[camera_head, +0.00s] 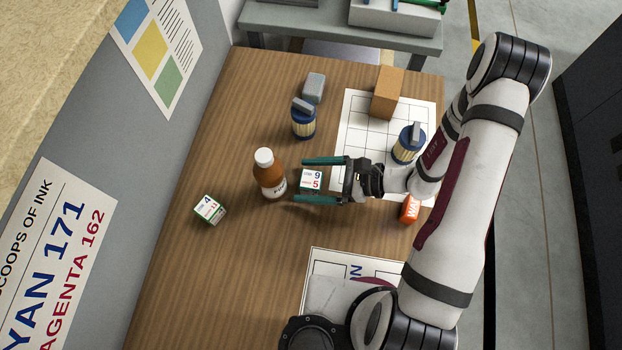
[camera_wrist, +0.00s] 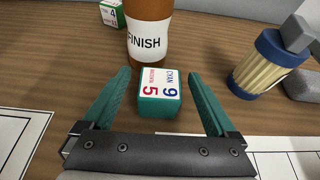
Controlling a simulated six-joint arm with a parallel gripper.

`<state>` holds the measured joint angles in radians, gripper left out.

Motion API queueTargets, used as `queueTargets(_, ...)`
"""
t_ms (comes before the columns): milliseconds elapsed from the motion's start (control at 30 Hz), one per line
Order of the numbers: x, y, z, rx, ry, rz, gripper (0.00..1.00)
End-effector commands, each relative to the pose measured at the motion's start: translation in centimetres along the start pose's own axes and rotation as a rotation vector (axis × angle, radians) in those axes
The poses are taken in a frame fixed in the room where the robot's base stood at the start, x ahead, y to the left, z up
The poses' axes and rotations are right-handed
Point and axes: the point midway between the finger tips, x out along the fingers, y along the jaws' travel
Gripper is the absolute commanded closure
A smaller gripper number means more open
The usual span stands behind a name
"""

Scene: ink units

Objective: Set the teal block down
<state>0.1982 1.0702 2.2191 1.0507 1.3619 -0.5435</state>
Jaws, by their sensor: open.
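The teal block (camera_head: 311,180) has a white label reading cyan 9 and magenta 5. It rests on the wooden table, and in the wrist view the block (camera_wrist: 160,92) sits between my gripper's open fingers. My gripper (camera_head: 320,180) is open, with one teal finger on each side of the block. In the wrist view gaps show between the block and both fingers (camera_wrist: 160,95). A brown bottle (camera_head: 268,175) with a white cap and a FINISH label stands just beyond the fingertips.
A block labelled 4 (camera_head: 209,209) lies to the left. Blue-and-cream canisters (camera_head: 303,120) (camera_head: 408,144), a grey block (camera_head: 313,87), a brown box (camera_head: 387,92) and an orange block (camera_head: 410,208) stand around. A white grid sheet (camera_head: 350,125) lies behind my gripper. The table's lower left is clear.

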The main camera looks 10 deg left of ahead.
Motion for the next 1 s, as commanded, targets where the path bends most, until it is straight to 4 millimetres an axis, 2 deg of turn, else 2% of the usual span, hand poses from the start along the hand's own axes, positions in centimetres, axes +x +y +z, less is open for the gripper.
queueTargets(33, 0.0, 0.0, 0.0, 0.0, 0.0, 0.0, 0.07)
queueTargets(67, 0.0, 0.0, 0.0, 0.0, 0.0, 0.0, 0.13)
queueTargets(533, -0.1, 0.0, 0.0, 0.0, 0.0, 0.001, 0.97)
queueTargets(567, -0.1, 0.0, 0.0, 0.0, 0.0, 0.001, 1.0)
queueTargets(833, -0.2, 0.0, 0.4, -0.001, 0.0, 0.0, 1.0)
queueTargets(1000, -1.1, -0.1, 2.4, -0.005, 0.001, -0.001, 1.0)
